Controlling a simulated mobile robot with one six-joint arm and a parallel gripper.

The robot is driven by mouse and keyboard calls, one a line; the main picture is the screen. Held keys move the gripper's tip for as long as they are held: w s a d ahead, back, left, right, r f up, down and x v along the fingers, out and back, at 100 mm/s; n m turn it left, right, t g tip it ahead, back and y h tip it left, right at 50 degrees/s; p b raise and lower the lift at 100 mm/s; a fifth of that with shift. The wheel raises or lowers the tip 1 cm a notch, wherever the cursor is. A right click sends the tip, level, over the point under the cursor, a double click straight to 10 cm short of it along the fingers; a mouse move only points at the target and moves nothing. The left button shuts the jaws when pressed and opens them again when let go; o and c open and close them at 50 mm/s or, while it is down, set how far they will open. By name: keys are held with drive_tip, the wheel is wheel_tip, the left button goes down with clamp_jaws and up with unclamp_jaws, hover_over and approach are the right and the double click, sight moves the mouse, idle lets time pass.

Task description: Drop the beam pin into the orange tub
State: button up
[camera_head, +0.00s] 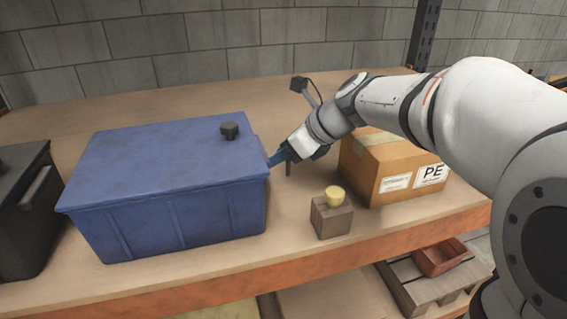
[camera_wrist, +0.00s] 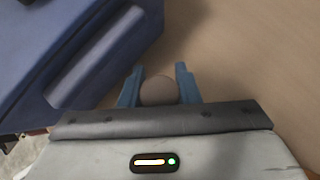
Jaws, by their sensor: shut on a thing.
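My gripper (camera_head: 280,157) has blue fingers and is beside the right end of a blue lidded bin, above the wooden shelf. It is shut on a brownish round-topped piece, which I take to be the beam pin (camera_wrist: 159,90); in the head view its thin brown shank (camera_head: 288,168) shows by the fingers. I cannot tell whether its lower end touches the shelf. An orange-red tub (camera_head: 440,262) sits low at the right, on a wooden pallet below the shelf. Its inside is partly visible.
The blue bin (camera_head: 165,165) has a dark knob (camera_head: 229,130) on its lid. A small block (camera_head: 331,217) with a yellow knob (camera_head: 334,194) stands near the orange shelf edge (camera_head: 300,267). A cardboard box (camera_head: 380,165) is at right, a dark bin (camera_head: 22,215) at left.

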wheel_tip(320, 180, up, 14)
drive_tip(key=shift+r, duration=0.25)
